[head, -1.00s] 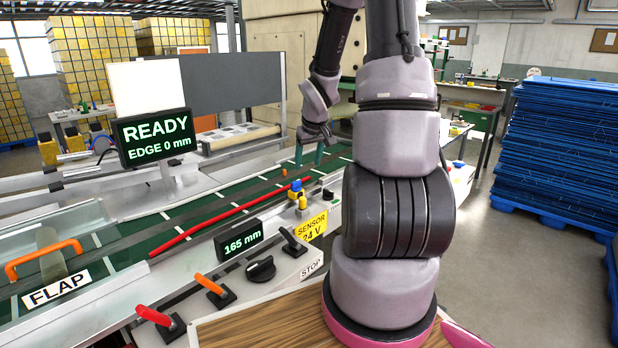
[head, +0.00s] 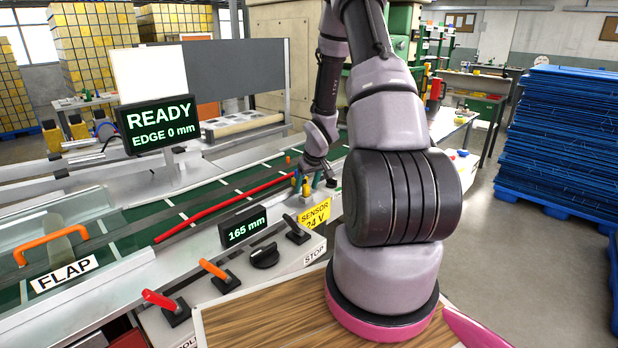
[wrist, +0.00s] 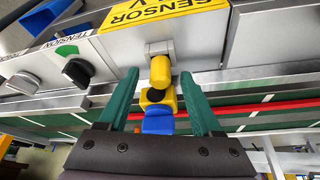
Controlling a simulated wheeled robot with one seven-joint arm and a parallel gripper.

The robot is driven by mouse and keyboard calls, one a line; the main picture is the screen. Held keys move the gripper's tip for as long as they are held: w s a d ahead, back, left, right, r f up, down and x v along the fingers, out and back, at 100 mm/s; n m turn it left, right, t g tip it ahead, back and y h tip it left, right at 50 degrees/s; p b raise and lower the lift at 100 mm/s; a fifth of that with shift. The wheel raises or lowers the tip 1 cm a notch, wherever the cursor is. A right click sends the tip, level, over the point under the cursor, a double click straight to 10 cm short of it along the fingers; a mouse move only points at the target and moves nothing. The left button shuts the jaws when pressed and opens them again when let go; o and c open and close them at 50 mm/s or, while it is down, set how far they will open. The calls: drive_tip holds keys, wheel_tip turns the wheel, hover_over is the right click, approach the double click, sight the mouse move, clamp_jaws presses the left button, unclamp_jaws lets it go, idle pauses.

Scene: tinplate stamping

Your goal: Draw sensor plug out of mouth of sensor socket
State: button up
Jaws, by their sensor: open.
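In the wrist view a yellow cylinder (wrist: 160,72) sits against a grey bracket (wrist: 158,48) on the panel below the SENSOR label. Next to it is a yellow-and-blue block (wrist: 160,124) with a round dark part. I cannot tell for certain which piece is the sensor plug and which the sensor socket, nor how deep one sits in the other. My gripper (wrist: 159,76) is open, its two teal fingers on either side of these parts with visible gaps. In the head view my gripper (head: 308,183) is low at the panel's far end, partly hiding the parts.
The yellow SENSOR 24 V label (head: 314,213) is beside the parts. A black lever (head: 297,230) and the 165 mm display (head: 243,231) stand nearer. A red strip (head: 225,205) runs along the green conveyor (head: 130,215). Blue stacked sheets (head: 565,140) are at the right.

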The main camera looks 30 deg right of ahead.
sight(306, 184)
drive_tip(key=shift+w+f, duration=0.2)
drive_tip(key=shift+f, duration=0.25)
clamp_jaws()
drive_tip(key=shift+r, duration=0.2)
drive_tip(key=shift+w+r, duration=0.1)
drive_tip(key=shift+r, duration=1.2)
drive_tip(key=shift+w+r, duration=0.1)
drive_tip(key=shift+r, duration=1.85)
